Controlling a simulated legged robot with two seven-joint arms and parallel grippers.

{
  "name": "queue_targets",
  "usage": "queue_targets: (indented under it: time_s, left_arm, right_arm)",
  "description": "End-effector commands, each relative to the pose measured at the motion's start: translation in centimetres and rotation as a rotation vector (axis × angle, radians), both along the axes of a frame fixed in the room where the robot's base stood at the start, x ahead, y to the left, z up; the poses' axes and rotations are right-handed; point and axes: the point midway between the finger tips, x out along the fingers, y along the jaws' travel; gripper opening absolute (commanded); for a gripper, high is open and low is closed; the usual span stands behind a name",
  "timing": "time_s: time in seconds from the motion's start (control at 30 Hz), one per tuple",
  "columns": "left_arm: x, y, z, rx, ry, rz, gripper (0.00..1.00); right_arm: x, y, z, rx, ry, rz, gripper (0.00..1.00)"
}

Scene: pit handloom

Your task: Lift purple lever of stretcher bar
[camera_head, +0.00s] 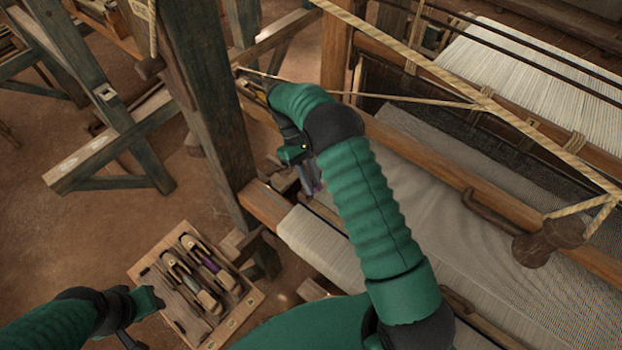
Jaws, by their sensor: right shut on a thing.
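My right arm reaches up and over the loom, and its gripper (308,178) points down beside the cloth's left edge. It is shut on a small, purplish piece (317,186), which appears to be the purple lever. The forearm and fingers hide most of it and the stretcher bar around it, so I cannot tell how far it is lifted. The pale woven cloth (420,190) spreads to the right. My left gripper (152,300) is at the lower left, by the wooden tray's left edge. Its fingers are too small to tell open from shut.
A wooden tray (248,305) holds several shuttles, one with purple thread (208,264). A thick loom post (205,95) stands left of my right gripper. Ropes (420,62) cross above the cloth. A wooden beam (470,175) runs across it. Bare floor (60,235) lies left.

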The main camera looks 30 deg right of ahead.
Motion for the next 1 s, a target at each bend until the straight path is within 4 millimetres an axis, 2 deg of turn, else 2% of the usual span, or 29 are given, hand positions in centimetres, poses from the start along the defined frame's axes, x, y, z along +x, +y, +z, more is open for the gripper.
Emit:
queue_targets:
  time_s: [0.3, 0.73, 0.77, 0.8, 0.9, 1.0]
  left_arm:
    - [0.01, 0.00, -0.20, 0.000, 0.000, 0.000, 0.36]
    - [0.01, 0.00, -0.19, 0.000, 0.000, 0.000, 0.36]
    - [0.01, 0.00, -0.19, 0.000, 0.000, 0.000, 0.36]
    - [0.01, 0.00, -0.19, 0.000, 0.000, 0.000, 0.36]
    - [0.01, 0.00, -0.19, 0.000, 0.000, 0.000, 0.36]
    - [0.01, 0.00, -0.19, 0.000, 0.000, 0.000, 0.36]
  right_arm:
    - [-0.02, 0.08, 0.02, -0.024, 0.072, 0.001, 0.00]
    - [-0.01, 0.06, 0.10, -0.025, 0.079, 0.001, 0.00]
    - [-0.01, 0.06, 0.09, -0.025, 0.079, 0.001, 0.22]
    - [-0.02, 0.06, 0.10, -0.025, 0.079, 0.001, 0.27]
    - [-0.04, 0.05, 0.09, -0.026, 0.080, 0.000, 0.40]
    - [-0.07, 0.03, 0.09, -0.026, 0.080, 0.000, 0.40]
